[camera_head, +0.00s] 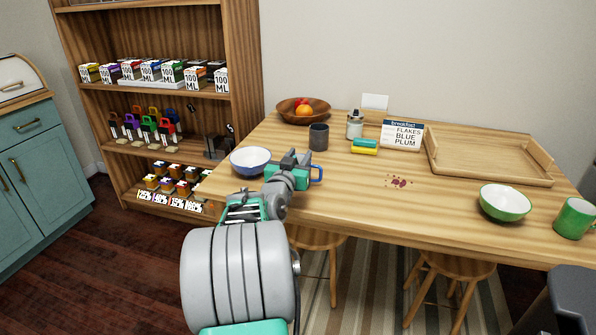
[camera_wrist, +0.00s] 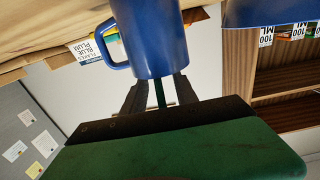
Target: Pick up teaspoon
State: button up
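I cannot make out a teaspoon for certain in either view. My gripper (camera_head: 290,160) is over the table's near left edge, beside the blue mug (camera_head: 317,174), and largely hides the mug in the head view. In the wrist view the mug (camera_wrist: 150,35) is large, just beyond my fingertips, with its handle to the left. My gripper's two dark fingers (camera_wrist: 160,83) stand apart. A thin dark green strip (camera_wrist: 160,95) shows between them; I cannot tell what it is. A grey jar (camera_head: 355,125) with something in it stands at the back of the table.
A blue-and-white bowl (camera_head: 250,160) is left of my gripper. A dark cup (camera_head: 319,136), sponges (camera_head: 364,146), a cereal box (camera_head: 402,135) and a fruit bowl (camera_head: 303,112) stand behind. A tray (camera_head: 490,177), green bowl (camera_head: 505,203) and green mug (camera_head: 575,219) are right. The table's middle holds only red stains.

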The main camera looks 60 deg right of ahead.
jog(key=shift+d, duration=0.4)
jog(key=shift+w+a, duration=0.1)
grip_shut()
